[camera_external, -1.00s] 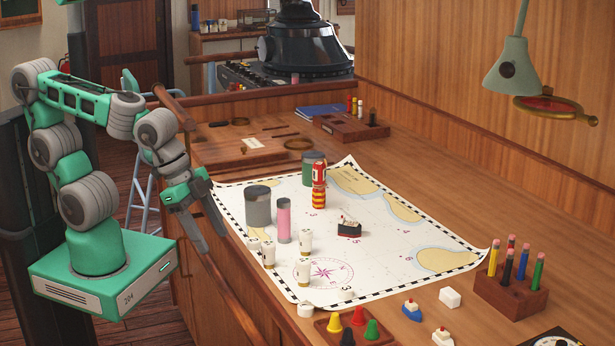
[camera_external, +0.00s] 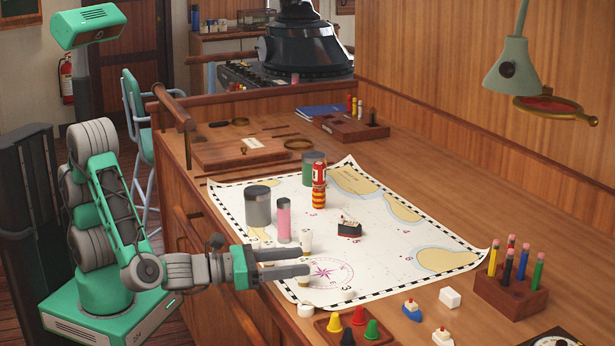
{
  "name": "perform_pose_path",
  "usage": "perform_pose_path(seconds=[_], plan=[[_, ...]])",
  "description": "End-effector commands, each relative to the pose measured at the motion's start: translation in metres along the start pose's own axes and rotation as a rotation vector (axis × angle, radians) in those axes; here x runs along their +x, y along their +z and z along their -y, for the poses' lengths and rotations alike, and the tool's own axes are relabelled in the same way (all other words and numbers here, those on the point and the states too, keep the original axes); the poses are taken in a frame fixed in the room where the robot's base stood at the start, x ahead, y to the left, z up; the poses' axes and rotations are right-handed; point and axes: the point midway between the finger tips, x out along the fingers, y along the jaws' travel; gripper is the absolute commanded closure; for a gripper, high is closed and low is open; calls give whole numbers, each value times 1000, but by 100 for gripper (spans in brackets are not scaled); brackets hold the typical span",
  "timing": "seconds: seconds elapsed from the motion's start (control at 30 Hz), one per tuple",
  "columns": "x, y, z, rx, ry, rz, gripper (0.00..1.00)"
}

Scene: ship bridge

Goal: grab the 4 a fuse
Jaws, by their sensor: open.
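Several small white cylinders, which look like the fuses, stand on the chart (camera_external: 385,275) near its pink compass rose. One white cylinder (camera_external: 305,240) shows just behind my gripper's far finger. Another (camera_external: 303,282) is partly hidden by the near finger. One more (camera_external: 254,244) shows at the left, and others there are hidden behind my gripper. A low white piece (camera_external: 305,310) lies at the chart's front edge. Their markings are too small to read, so I cannot tell which is 4 A. My gripper (camera_external: 308,261) is open, reaching right over the chart, its fingers close to the cylinders.
A grey canister (camera_external: 257,207), a pink cylinder (camera_external: 284,220), a green canister (camera_external: 308,172) and a red-yellow striped piece (camera_external: 319,187) stand behind. A toy ship (camera_external: 349,228) sits mid-chart. A tray of coloured cones (camera_external: 330,323) lies in front. A pencil block (camera_external: 510,290) is right.

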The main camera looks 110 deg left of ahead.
Motion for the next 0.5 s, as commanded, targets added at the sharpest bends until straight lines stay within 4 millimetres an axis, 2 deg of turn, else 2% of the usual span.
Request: perform_pose_path(seconds=[0.3, 0.5], plan=[[51, -4, -4, -5, 4, -1, 45], [55, -4, -4, -6, 1, -1, 45]])
